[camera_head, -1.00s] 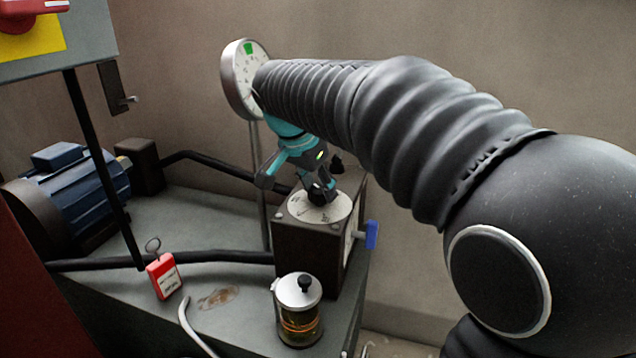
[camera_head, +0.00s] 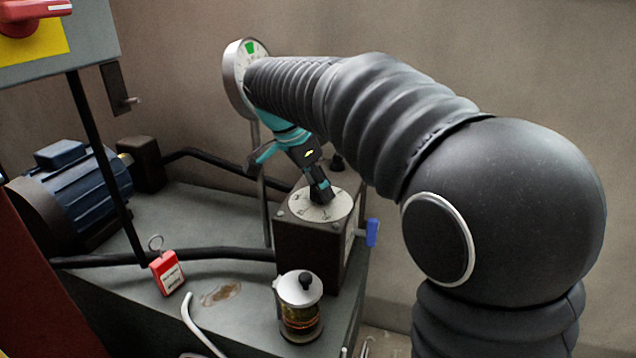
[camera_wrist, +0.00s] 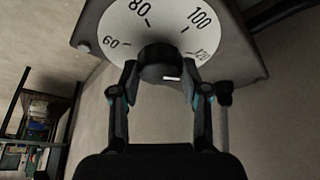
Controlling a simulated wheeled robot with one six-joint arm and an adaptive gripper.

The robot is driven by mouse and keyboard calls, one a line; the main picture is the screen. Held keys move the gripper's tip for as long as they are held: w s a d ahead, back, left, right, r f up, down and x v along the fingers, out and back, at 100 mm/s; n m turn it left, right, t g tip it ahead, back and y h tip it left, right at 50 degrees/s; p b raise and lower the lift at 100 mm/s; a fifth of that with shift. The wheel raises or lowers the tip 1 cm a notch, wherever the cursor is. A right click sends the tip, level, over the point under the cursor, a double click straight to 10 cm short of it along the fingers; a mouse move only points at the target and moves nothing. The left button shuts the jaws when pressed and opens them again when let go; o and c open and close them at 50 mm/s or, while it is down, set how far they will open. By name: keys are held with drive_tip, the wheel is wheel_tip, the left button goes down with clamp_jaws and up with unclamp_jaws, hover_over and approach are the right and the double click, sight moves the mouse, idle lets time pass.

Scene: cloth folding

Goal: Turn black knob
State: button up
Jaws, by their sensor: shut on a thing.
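The black knob (camera_wrist: 162,62) sits at the centre of a white dial plate (camera_wrist: 118,30) marked with numbers such as 60, 80, 100 and 120. The dial is on top of a dark box (camera_head: 300,247) in the head view, where the dial plate (camera_head: 296,208) shows around the fingers. My gripper (camera_head: 321,190) reaches down onto the knob. In the wrist view my gripper (camera_wrist: 160,85) has one finger on each side of the knob and is shut on it. A small white mark shows on the knob's near side. In the head view the fingers mostly hide the knob.
A round gauge (camera_head: 238,80) stands behind my arm. A blue lever (camera_head: 372,232) sticks out of the box's right side. A glass jar with a metal lid (camera_head: 300,305) stands in front. A red tag (camera_head: 167,272), black pipes and a blue motor (camera_head: 85,195) lie to the left.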

drive_tip(key=shift+f, duration=0.1)
drive_tip(key=o, duration=1.1)
drive_tip(key=shift+o, duration=0.2)
drive_tip(key=v, duration=1.2)
drive_tip(key=shift+w, duration=0.1)
